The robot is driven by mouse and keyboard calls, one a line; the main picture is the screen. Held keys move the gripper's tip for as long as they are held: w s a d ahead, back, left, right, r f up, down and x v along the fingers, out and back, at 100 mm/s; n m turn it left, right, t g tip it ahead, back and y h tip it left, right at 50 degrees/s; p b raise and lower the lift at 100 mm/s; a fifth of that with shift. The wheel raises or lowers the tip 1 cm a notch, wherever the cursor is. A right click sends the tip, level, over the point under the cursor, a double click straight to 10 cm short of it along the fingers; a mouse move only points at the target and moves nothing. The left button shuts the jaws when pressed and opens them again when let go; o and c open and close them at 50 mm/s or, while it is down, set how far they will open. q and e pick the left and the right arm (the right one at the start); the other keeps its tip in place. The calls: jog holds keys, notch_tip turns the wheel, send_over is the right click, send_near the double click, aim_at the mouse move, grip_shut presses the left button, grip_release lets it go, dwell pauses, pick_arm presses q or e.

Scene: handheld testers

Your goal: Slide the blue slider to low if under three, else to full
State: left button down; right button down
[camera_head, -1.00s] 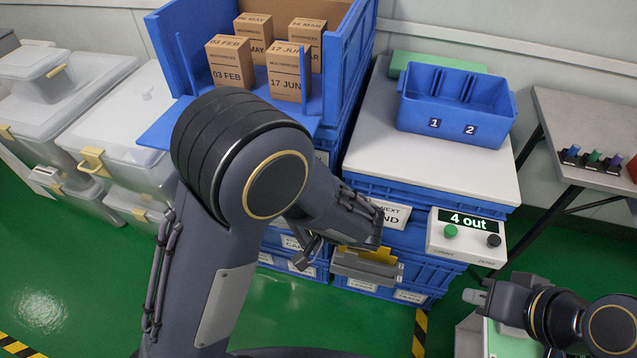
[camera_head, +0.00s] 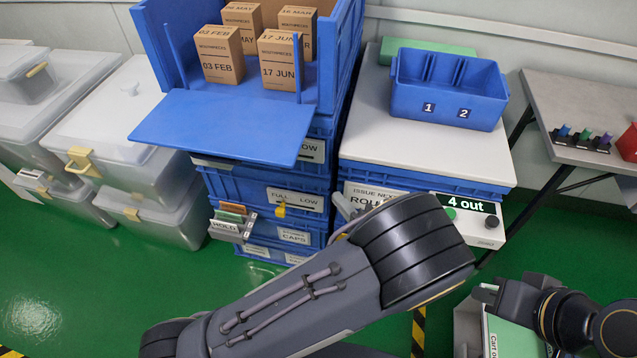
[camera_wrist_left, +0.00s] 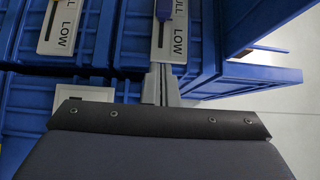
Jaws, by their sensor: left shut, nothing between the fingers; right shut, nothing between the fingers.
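The blue slider knob (camera_wrist_left: 164,10) shows at the top edge of the left wrist view. It sits beside the FULL lettering, with the slot and LOW lettering below it; my arm hides it in the head view. My left gripper (camera_wrist_left: 160,83) is shut and empty, its fingers pointing toward the lower end of that slider plate; contact cannot be told. In the head view it (camera_head: 349,204) is at the right-hand stack. A display (camera_head: 470,204) reads "4 out". My right gripper (camera_head: 485,292) is shut and empty at the lower right.
A yellow slider (camera_head: 281,208) is on the neighbouring stack, near FULL. A HOLD tray (camera_head: 231,229) with cards sticks out below left. A blue flap (camera_head: 215,128) juts out above. A blue two-compartment bin (camera_head: 450,90) stands on the white top. A green button (camera_head: 450,213) is below the display.

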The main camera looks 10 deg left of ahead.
aim_at(285, 170)
pick_arm(q)
jog(key=s+a+x, duration=0.2)
jog(key=x, duration=1)
jog(key=shift+a+p, duration=0.25)
jog(key=shift+p, duration=0.1)
jog(key=shift+w, duration=0.1)
jog(key=a+b, duration=0.1)
jog(key=a, duration=0.3)
jog(key=shift+w, duration=0.1)
